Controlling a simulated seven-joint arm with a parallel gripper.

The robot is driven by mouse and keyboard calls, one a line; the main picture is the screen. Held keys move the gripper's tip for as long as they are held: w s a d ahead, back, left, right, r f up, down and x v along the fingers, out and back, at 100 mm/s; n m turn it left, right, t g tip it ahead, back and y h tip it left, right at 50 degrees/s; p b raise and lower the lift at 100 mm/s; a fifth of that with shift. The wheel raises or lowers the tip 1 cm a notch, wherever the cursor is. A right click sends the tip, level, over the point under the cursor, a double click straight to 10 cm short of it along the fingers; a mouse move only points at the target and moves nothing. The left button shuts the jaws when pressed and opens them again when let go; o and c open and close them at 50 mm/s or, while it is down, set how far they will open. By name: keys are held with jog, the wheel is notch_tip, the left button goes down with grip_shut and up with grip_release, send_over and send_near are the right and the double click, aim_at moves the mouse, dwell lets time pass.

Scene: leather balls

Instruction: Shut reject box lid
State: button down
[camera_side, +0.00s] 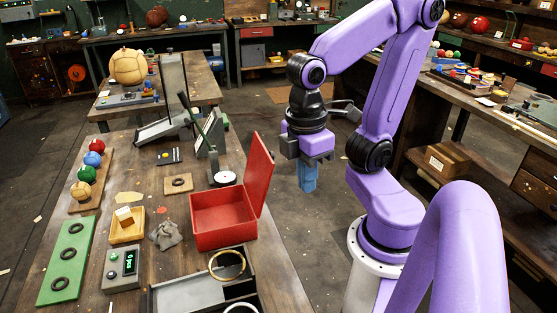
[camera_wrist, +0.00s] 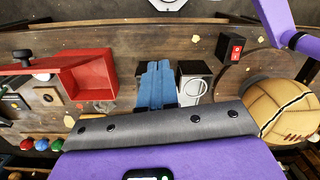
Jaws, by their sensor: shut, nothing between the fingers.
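The red reject box (camera_side: 222,232) stands on the wooden table with its lid (camera_side: 261,172) open, standing up and leaning slightly outward from its right side. Its inside looks empty. In the wrist view the red box (camera_wrist: 90,76) is left of my fingers, and the lid (camera_wrist: 52,62) shows nearly edge-on. My gripper (camera_side: 307,184) has blue fingers, shut and empty, pointing down. It hangs in the air to the right of the raised lid in the side view, apart from it. The fingers also show together in the wrist view (camera_wrist: 156,84).
A lever press (camera_side: 205,135) stands behind the box. A grey tray (camera_side: 190,294) with a brass ring (camera_side: 227,265) lies in front. A tan ball (camera_wrist: 280,108) is at right in the wrist view.

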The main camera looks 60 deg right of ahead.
jog(key=w+d+f+m+g+y, duration=0.1)
jog(key=w+d+m+g+y, duration=0.2)
jog(key=d+m+y, duration=0.55)
jog(key=w+d+m+g+y, duration=0.2)
jog(key=w+d+m+y, duration=0.2)
jog(key=m, duration=1)
jog(key=s+d+r+m+t+y, duration=0.2)
jog(key=d+m+t+y, duration=0.1)
jog(key=d+m+t, duration=1.4)
notch_tip(320, 180, down, 15)
jog(key=n+t, duration=0.2)
jog(key=x, duration=1.3)
jog(key=shift+w+r, duration=0.25)
jog(key=shift+w, duration=0.3)
jog(key=shift+w+r, duration=0.1)
